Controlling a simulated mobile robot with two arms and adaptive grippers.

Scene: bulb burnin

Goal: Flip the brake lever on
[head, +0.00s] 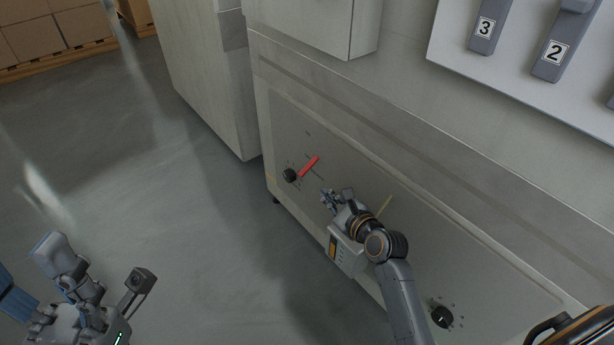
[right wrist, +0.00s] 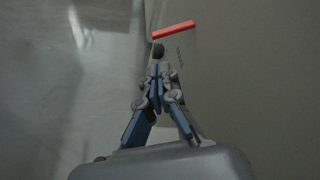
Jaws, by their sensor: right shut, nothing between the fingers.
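The red lever (head: 309,167) sits on the low grey front panel (head: 350,150), tilted up to the right. It also shows in the right wrist view (right wrist: 173,30), just beyond the fingertips. My right gripper (head: 328,197) is shut and empty in front of the panel, to the lower right of the red lever and apart from it in the head view. Its closed fingers (right wrist: 157,72) show in the right wrist view. My left gripper (head: 75,285) is partly in view at the bottom left, away from the panel; its jaw state is unclear.
A black knob (head: 289,175) is beside the red lever's lower end. Numbered grey holders (head: 553,52) are above. The floor (head: 170,220) at left is clear.

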